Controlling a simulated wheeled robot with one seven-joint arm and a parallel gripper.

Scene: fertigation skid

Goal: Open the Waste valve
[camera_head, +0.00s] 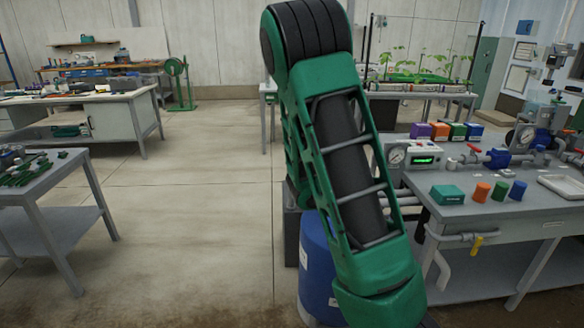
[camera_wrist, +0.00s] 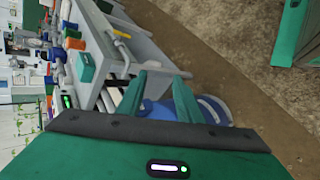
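A valve with a yellow handle (camera_head: 478,243) sits on a grey pipe below the front edge of the skid bench. It also shows in the wrist view as a yellow handle (camera_wrist: 121,35) at the upper middle. No readable label shows which valve is Waste. Red-handled valves (camera_head: 474,149) stand on the piping on the bench top. My gripper (camera_wrist: 159,77) is open and empty, its two green fingers apart, with the blue drum behind them. The yellow handle is beyond the fingertips, up and left in that view, not touched. In the head view my arm hides the gripper.
The blue drum (camera_head: 316,262) stands on the floor beside the bench, partly behind my arm. The bench top (camera_head: 452,211) carries a teal box (camera_head: 447,195), coloured bottles, gauges and a display. A side table (camera_head: 50,178) stands at left. The middle floor is clear.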

